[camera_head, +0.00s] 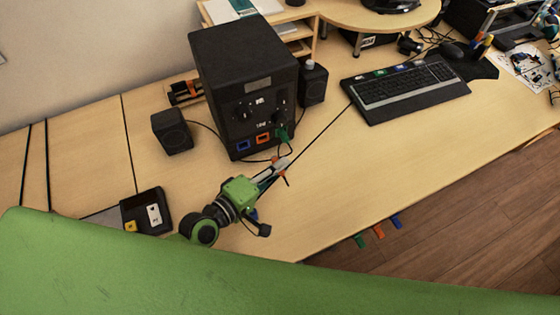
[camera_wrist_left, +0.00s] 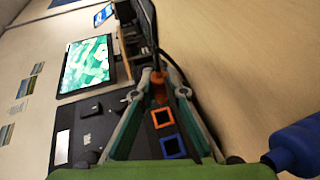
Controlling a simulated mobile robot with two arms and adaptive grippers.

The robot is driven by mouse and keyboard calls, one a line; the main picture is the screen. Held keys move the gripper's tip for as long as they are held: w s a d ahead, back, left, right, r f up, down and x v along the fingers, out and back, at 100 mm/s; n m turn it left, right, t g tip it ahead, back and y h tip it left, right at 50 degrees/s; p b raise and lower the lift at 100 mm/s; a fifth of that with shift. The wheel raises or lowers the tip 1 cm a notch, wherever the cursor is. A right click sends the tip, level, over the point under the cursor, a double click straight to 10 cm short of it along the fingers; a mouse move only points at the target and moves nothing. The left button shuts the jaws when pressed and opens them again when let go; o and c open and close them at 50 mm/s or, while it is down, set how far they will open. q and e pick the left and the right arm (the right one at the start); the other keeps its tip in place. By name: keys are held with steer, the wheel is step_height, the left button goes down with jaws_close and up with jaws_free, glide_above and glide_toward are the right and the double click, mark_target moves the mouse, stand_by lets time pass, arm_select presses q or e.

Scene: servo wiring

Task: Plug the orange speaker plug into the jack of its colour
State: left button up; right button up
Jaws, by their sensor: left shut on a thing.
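The orange speaker plug (camera_wrist_left: 159,88) is between the fingertips of my left gripper (camera_head: 278,166), which is shut on it; the fingers also show in the left wrist view (camera_wrist_left: 158,92). In the head view the gripper is just in front of the black speaker box (camera_head: 245,85), low over the desk. The orange-framed jack (camera_head: 263,138) is low on the box's front, between a blue-framed jack (camera_head: 243,145) and a green plug (camera_head: 283,133) at the right. The orange jack also shows in the wrist view (camera_wrist_left: 162,118), below the plug and apart from it. My right gripper is out of view.
Small black speakers (camera_head: 172,131) and (camera_head: 313,83) flank the box. A keyboard (camera_head: 405,87) lies to the right; a dark cable crosses toward it. A black device (camera_head: 146,211) sits at left. A blue cylinder (camera_wrist_left: 293,147) is close at the wrist view's right.

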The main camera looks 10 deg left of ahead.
arm_select(q)
steer(key=shift+s, duration=0.1)
steer(key=shift+s+r, duration=0.15)
steer(key=shift+p, duration=0.3)
steer(key=shift+w+a, duration=0.15)
steer(key=shift+w, duration=0.05)
steer(key=shift+w+a+b, duration=0.45)
steer(key=shift+w+a, duration=0.25)
steer(key=shift+w, duration=0.35)
steer(key=shift+w+a+b, duration=0.4)
steer(key=shift+w+a, duration=0.25)
steer(key=shift+w, duration=0.35)
steer(key=shift+w+a, duration=0.15)
steer(key=shift+w, duration=0.05)
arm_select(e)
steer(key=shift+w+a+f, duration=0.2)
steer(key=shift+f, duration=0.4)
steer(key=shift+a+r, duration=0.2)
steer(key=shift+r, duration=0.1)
arm_select(q)
steer(key=shift+w+a+b, duration=0.25)
steer(key=shift+w+a, duration=0.2)
steer(key=shift+w, duration=0.15)
steer(key=shift+w+a+b, duration=0.2)
steer(key=shift+w+a, duration=0.2)
steer(key=shift+w, duration=0.2)
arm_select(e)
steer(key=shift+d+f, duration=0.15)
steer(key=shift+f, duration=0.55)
